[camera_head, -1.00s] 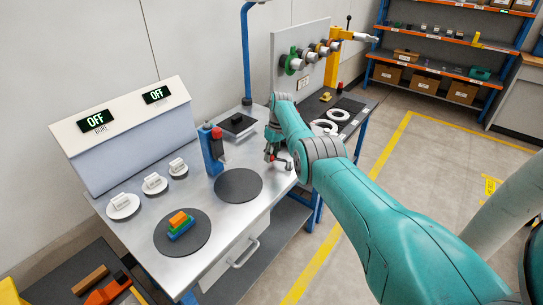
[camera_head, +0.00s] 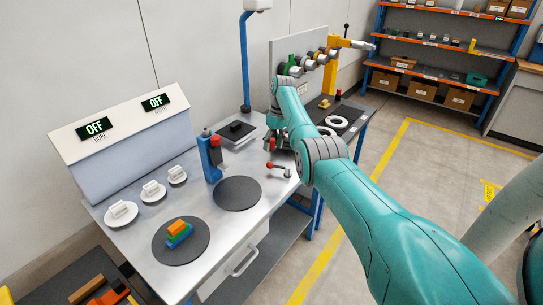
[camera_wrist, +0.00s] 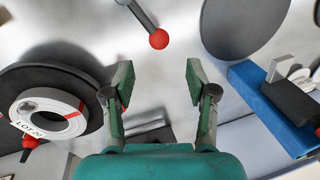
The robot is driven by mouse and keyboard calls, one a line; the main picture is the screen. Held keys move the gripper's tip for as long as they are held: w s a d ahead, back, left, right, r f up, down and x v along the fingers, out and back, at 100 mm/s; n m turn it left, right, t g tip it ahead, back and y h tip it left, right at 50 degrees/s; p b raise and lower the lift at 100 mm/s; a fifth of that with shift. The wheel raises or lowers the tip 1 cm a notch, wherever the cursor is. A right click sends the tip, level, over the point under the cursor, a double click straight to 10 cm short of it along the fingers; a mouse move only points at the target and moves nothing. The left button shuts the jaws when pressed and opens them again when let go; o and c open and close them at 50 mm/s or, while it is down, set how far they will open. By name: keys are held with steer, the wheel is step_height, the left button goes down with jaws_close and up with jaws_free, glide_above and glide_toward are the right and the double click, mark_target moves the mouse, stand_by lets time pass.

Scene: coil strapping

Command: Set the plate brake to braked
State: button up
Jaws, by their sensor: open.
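A small lever with a red ball knob (camera_head: 270,165), which I take to be the plate brake, stands on the bench top right of the grey round plate (camera_head: 237,193). Its grey arm points left in the head view. In the wrist view the red knob (camera_wrist: 159,39) lies ahead of and apart from my fingertips. My gripper (camera_wrist: 158,85) is open with nothing between its fingers. I see no marking that tells the brake's state.
A second dark disc (camera_head: 165,248) carries coloured blocks. A dark reel with a white ring (camera_wrist: 48,112) is close to my left finger in the wrist view. Two panel displays (camera_head: 95,128) read OFF.

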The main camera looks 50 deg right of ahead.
steer(key=shift+d+r, duration=0.15)
steer(key=shift+r, duration=0.7)
steer(key=shift+d+r, duration=0.15)
steer(key=shift+r, duration=0.65)
steer(key=shift+s, duration=0.1)
